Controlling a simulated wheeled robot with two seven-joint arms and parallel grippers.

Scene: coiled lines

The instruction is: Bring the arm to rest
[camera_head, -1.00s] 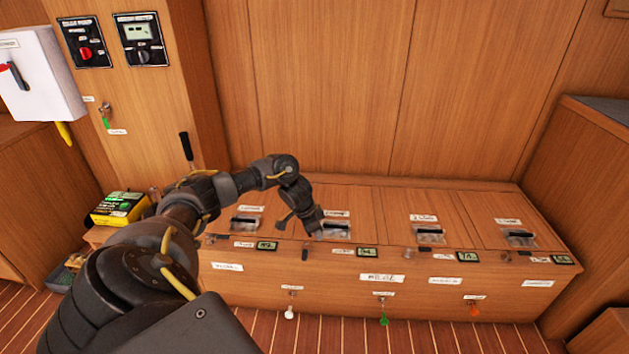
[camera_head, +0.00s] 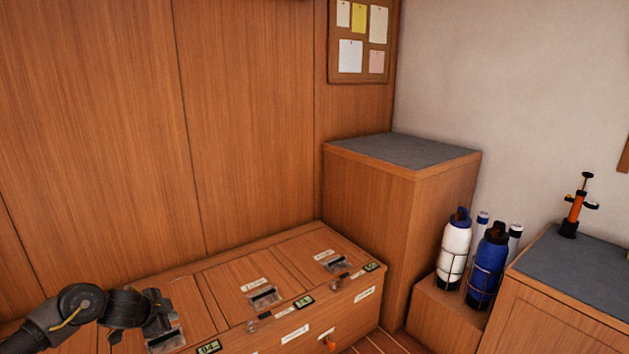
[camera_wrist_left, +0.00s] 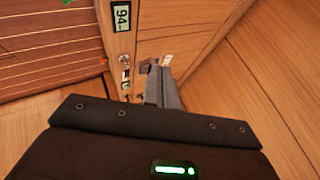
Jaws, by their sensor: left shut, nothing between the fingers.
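My left arm comes in from the lower left in the head view. Its gripper (camera_head: 168,325) is by a hatch handle at the left end of the wooden locker bench (camera_head: 232,292). In the left wrist view the fingers (camera_wrist_left: 162,88) are together with nothing between them, pointing at the bench. A small metal fitting shows just beyond the tips; I cannot tell whether they touch it. My right gripper is not in view.
A tall wooden cabinet (camera_head: 370,205) closes off the bench's right end. White (camera_head: 455,250) and blue (camera_head: 488,268) bottles stand in a low rack beside it. An orange hand pump (camera_head: 574,208) stands on the grey-topped counter (camera_head: 590,275) at right. The bench's right hatches are clear.

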